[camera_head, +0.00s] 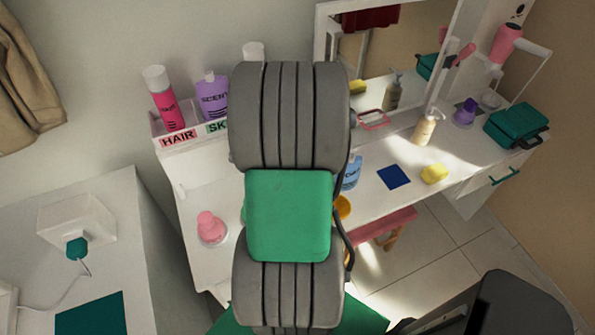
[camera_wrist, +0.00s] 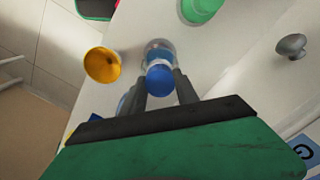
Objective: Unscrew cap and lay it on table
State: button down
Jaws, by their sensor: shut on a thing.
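In the wrist view, my gripper (camera_wrist: 158,82) has its two dark fingers on either side of a blue cap (camera_wrist: 159,76). It is shut on the cap. A clear, round bottle (camera_wrist: 159,47) shows right at the cap, with a pale band between them; I cannot tell whether the cap is still seated on it. The white table (camera_wrist: 222,62) lies around and below. In the head view my arm hides the gripper, the cap and this bottle; the white table (camera_head: 205,262) shows on both sides of my arm.
A yellow cup (camera_wrist: 102,65) stands close left of the bottle. A green item (camera_wrist: 201,8) lies beyond it. A blue bottle (camera_head: 351,171), a dark blue square (camera_head: 393,177) and a yellow sponge (camera_head: 434,173) are right of my arm.

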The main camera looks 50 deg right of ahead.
jog(key=n, duration=1)
jog(key=shift+r, duration=0.1)
jog(key=n, duration=0.3)
jog(key=shift+n+p, duration=0.3)
jog(key=c, duration=0.8)
grip_release()
jog(key=shift+c, duration=0.2)
jog(key=shift+c, duration=0.4)
